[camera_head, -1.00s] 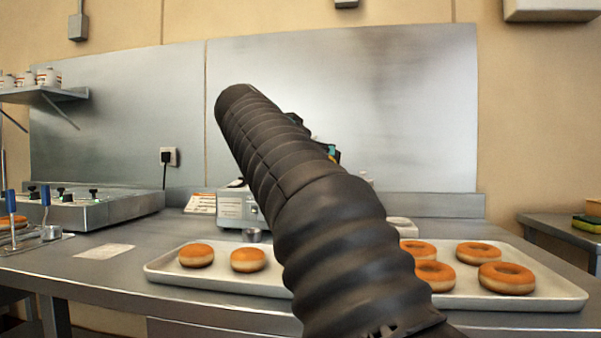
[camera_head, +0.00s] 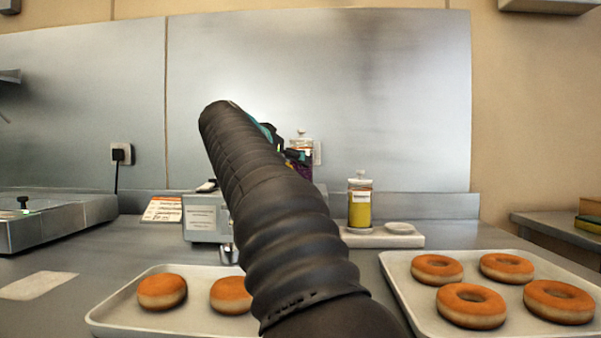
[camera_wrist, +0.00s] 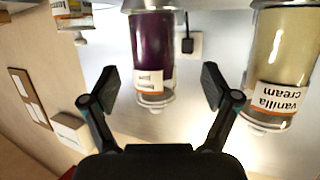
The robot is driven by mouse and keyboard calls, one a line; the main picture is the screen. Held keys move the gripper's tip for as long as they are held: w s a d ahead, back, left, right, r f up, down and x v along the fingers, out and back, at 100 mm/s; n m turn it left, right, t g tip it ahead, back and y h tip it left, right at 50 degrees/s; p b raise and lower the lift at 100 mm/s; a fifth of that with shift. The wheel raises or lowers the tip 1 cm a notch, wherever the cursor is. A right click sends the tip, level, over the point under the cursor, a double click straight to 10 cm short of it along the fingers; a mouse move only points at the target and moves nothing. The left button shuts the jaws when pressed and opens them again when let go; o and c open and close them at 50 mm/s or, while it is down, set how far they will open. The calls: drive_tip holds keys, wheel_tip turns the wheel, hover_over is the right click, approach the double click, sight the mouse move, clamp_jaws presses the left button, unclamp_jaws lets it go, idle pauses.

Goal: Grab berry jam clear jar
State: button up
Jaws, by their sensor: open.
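A clear jar of dark purple filling (camera_wrist: 152,45), which looks like the berry jam, appears upside down in the middle of the wrist view. Its white label (camera_wrist: 149,82) is too small to read. My gripper (camera_wrist: 160,86) is open, one finger on each side of this jar in the picture, with gaps to both. I cannot tell whether the fingertips reach around it or stop short. In the head view only the jar's lid and a purple strip (camera_head: 303,172) show beside my arm. My gripper is mostly hidden there.
A "vanilla cream" jar (camera_wrist: 282,60) stands close to the right finger in the wrist view. A yellow jar (camera_head: 359,209) stands on a pale slab (camera_head: 384,240). Donut trays (camera_head: 398,292) (camera_head: 110,318) line the counter front. A metal backsplash (camera_head: 400,100) rises behind.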

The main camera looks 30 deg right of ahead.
sight(296, 163)
drive_tip(key=shift+s+d+p+x, duration=0.1)
drive_tip(key=shift+s+p+x, duration=0.05)
drive_tip(key=shift+x, duration=0.95)
drive_tip(key=shift+s+d+p+x, duration=0.1)
drive_tip(key=shift+s+p+x, duration=0.05)
drive_tip(key=shift+x, duration=1)
drive_tip(key=shift+s+d+p+x, duration=0.1)
drive_tip(key=shift+p+x, duration=0.05)
drive_tip(key=shift+x, duration=0.95)
drive_tip(key=shift+r, duration=0.15)
drive_tip(key=c, duration=1.6)
drive_tip(key=shift+c, duration=0.2)
